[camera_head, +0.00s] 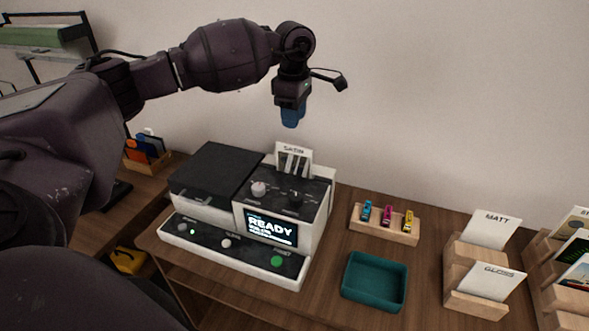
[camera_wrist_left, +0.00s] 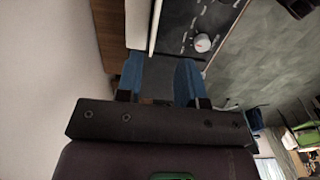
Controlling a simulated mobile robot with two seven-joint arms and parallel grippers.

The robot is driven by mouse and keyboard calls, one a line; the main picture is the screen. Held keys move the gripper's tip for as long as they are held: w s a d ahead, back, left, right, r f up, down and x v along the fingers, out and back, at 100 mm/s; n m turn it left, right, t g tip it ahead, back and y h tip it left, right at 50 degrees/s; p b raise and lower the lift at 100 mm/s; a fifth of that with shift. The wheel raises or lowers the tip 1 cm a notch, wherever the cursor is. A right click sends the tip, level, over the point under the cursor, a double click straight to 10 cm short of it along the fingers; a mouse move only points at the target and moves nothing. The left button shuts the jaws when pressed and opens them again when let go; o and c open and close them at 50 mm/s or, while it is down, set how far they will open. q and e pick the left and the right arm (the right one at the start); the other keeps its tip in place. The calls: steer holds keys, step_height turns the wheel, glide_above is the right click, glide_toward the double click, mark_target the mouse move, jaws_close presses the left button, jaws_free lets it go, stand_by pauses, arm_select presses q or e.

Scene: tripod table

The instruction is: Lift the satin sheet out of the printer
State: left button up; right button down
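The satin sheet (camera_head: 293,158), white with dark stripes and the word SATIN, stands upright in the back of the printer (camera_head: 315,205). The printer's screen reads READY. My left gripper (camera_head: 291,122) points down above the sheet, apart from it, with its blue fingers overlapping in the head view. In the left wrist view the left gripper (camera_wrist_left: 159,68) is open, with a clear gap between its fingers. The printer's dark top with a knob (camera_wrist_left: 202,42) lies beyond them. A pale strip beside it cannot be told as sheet or printer. My right gripper is not in view.
A teal tray (camera_head: 375,281) and a wooden holder (camera_head: 384,228) with three coloured cartridges stand right of the printer. Farther right, a wooden rack (camera_head: 474,303) holds MATT and GLOSS sheets. The wall (camera_head: 430,90) is close behind the table.

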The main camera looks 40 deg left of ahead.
arm_select(q)
glide_above(294, 149)
step_height(294, 149, down, 5)
steer(key=shift+w+f, duration=0.1)
steer(key=shift+f, duration=2.4)
jaws_close()
